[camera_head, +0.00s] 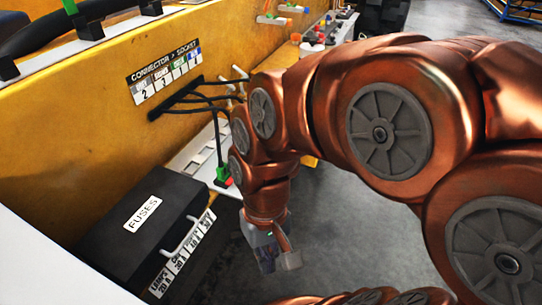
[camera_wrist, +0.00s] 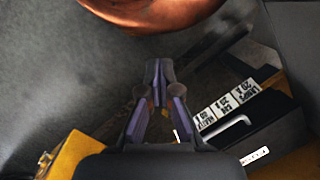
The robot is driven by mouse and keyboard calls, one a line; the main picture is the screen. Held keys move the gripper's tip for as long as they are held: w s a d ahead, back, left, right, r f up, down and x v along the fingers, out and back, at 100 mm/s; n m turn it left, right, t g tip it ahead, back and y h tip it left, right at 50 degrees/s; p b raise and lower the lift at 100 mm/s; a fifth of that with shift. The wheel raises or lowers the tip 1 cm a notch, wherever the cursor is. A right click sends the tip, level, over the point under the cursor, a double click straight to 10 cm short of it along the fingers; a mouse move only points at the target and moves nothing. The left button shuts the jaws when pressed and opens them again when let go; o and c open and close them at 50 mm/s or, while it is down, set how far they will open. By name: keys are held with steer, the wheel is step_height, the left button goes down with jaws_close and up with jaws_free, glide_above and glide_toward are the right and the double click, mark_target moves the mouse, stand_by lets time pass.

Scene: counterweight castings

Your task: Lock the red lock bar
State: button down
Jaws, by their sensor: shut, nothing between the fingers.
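My gripper (camera_head: 270,262) hangs below my copper arm, in front of the yellow wall and to the right of the black fuse box. In the wrist view my gripper (camera_wrist: 158,72) has its purple-grey fingers together, with nothing held, over dark grey floor. No red lock bar can be made out for certain. Small red-orange parts (camera_head: 271,20) show at the top of the head view, too small to identify. A green connector (camera_head: 222,173) with red at its base sits at the white ledge. My arm hides part of the ledge.
The black fuse box (camera_head: 130,215) with a pale handle stands at lower left; its handle (camera_wrist: 224,131) also shows in the wrist view. The yellow wall (camera_head: 60,120) carries a connector label and black cables (camera_head: 185,97). Grey floor (camera_head: 325,230) is open to the right.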

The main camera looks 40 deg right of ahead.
steer(key=w+d+f+m+t+y+b, duration=0.1)
steer(key=w+d+m+t+y+b, duration=0.2)
steer(key=w+m, duration=0.45)
steer(key=w+d+f+m+t+y+b, duration=0.2)
steer(key=w+m+y, duration=0.3)
steer(key=w+m, duration=0.25)
steer(key=w+d+f+m+t+b, duration=0.1)
steer(key=d+m+t, duration=0.4)
steer(key=d, duration=0.7)
steer(key=w+d+f+m+t+h+b, duration=0.1)
steer(key=d+m+t+b, duration=0.1)
steer(key=d+m+t, duration=0.3)
steer(key=d+m, duration=0.3)
steer(key=d, duration=0.4)
steer(key=shift+d, duration=0.35)
steer(key=shift+w, duration=0.15)
steer(key=p+x, duration=0.1)
steer(key=x, duration=1.3)
steer(key=shift+w+r, duration=0.1)
steer(key=shift+r, duration=0.05)
